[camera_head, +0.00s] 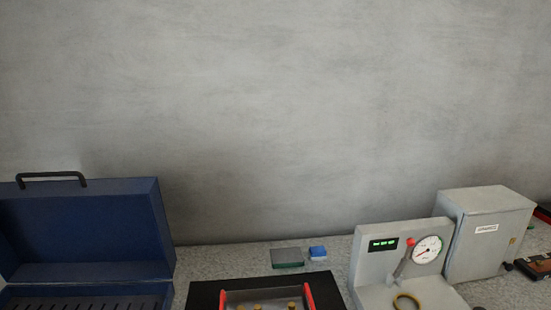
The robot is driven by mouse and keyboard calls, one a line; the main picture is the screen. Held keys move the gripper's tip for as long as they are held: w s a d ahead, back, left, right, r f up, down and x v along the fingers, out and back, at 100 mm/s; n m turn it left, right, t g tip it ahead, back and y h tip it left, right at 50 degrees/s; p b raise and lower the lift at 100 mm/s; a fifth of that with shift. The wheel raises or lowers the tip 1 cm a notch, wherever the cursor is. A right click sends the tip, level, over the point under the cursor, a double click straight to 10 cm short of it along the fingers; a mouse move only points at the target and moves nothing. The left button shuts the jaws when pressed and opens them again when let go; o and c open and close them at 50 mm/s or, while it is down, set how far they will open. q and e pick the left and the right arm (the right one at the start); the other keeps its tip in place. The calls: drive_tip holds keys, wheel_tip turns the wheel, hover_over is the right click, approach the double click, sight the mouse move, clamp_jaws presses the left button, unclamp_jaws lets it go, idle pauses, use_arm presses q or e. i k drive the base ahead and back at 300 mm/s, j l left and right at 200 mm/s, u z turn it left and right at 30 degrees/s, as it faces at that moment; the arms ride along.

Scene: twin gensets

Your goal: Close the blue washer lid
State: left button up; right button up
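The blue washer is at the lower left, cut off by the picture's edges. Its blue lid (85,230) stands open and upright, with a dark handle (52,178) on its top edge. The lower part of the washer (140,288) shows a dark slotted surface in front of the lid. Neither of my grippers is in view.
A black tray (205,292) with a red-sided holder stands right of the washer. A grey block (287,256) and a small blue block (318,252) lie behind it. A gauge stand (376,262) and a grey cabinet (485,240) stand at the right.

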sight(81, 230)
drive_tip(key=k+j+u, duration=0.1)
drive_tip(key=u, duration=1.15)
drive_tip(key=k+j, duration=0.05)
